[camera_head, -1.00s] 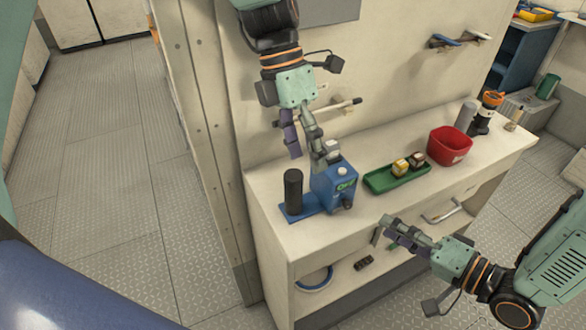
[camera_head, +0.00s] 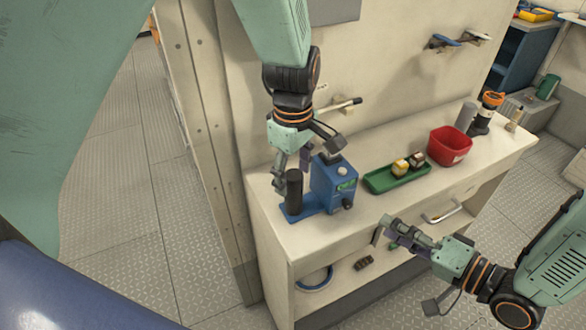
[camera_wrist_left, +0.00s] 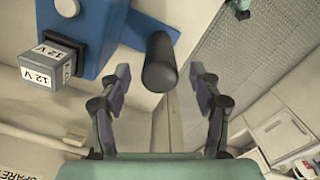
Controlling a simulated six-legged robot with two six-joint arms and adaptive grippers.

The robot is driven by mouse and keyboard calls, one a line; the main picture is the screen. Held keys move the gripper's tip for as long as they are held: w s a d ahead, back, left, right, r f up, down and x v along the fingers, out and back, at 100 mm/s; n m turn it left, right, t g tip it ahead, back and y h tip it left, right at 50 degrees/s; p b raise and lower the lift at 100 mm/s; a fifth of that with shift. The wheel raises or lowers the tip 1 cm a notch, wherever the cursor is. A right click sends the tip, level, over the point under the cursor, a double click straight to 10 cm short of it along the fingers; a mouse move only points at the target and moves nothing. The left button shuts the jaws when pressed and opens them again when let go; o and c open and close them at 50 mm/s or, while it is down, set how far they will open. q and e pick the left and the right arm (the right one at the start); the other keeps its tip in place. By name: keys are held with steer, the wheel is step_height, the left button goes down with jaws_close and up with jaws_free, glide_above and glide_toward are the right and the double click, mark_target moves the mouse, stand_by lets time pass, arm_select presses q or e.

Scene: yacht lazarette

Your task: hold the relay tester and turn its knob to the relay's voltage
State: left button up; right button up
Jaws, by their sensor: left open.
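A grey relay (camera_wrist_left: 48,65) labelled "12 V" is seated on the tester. My left gripper (camera_head: 291,168) is open at the handle. In the left wrist view its fingers stand on either side of the black handle (camera_wrist_left: 160,62), with gaps. My right gripper (camera_head: 388,234) is in front of the bench edge, apart from the tester; its jaw opening is unclear.
A green tray (camera_head: 382,184) with small relay-like blocks lies right of the tester. A red bin (camera_head: 449,146) and an orange-topped black tool (camera_head: 484,113) stand farther right. A lower shelf (camera_head: 340,284) holds a blue ring. The bench front between tester and tray is clear.

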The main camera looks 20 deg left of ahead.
mark_target(293, 196)
arm_select(q)
step_height(293, 196, down, 7)
steer(key=shift+f, duration=0.1)
stand_by(0.3)
steer(key=shift+c, duration=0.3)
jaws_close()
stand_by(0.3)
